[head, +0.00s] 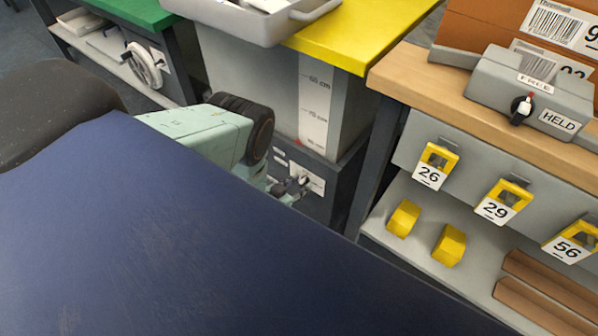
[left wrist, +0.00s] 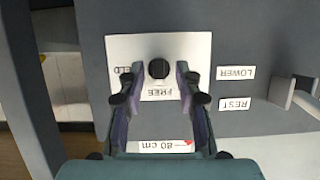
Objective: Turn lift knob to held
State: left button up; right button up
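The lift knob (left wrist: 158,68) is a round black knob on a white plate (left wrist: 148,48) in the left wrist view. FREE and a partly covered HELD label read upside down on the plate. My left gripper (left wrist: 155,78) is open, with one finger on each side of the knob and a visible gap to both. Which label the knob points to cannot be told. In the head view my left gripper (head: 290,187) is in front of the white plate (head: 308,177) on the dark lift cabinet, largely hiding the knob. My right gripper is not in view.
LOWER (left wrist: 236,73) and REST (left wrist: 235,103) labels sit beside the plate, near a grey bracket (left wrist: 292,95). A height scale (head: 315,100) stands above the cabinet. At right, a grey box (head: 540,90) has another FREE/HELD knob (head: 521,108). A dark blue surface (head: 180,230) fills the foreground.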

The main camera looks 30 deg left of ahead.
pick_arm(q)
grip_shut()
jog(key=shift+d, duration=0.1)
dwell(0.5)
jog(key=m+y, duration=0.2)
jog(key=m, duration=0.1)
jog(key=shift+d+f, duration=0.15)
jog(key=shift+d, duration=0.1)
jog(key=m+y, duration=0.1)
jog(key=m, duration=0.1)
jog(key=m+t+y+b, duration=0.1)
jog(key=m, duration=0.1)
jog(key=m+t+y+b, duration=0.1)
jog(key=m, duration=0.1)
jog(key=shift+s+d+f+y, duration=0.1)
jog(key=shift+d+f+y, duration=0.15)
jog(key=shift+y, duration=0.15)
jog(key=shift+f+m+t+y, duration=0.1)
jog(key=shift+m+t+y, duration=0.3)
jog(key=shift+m, duration=1)
jog(key=shift+a, duration=0.1)
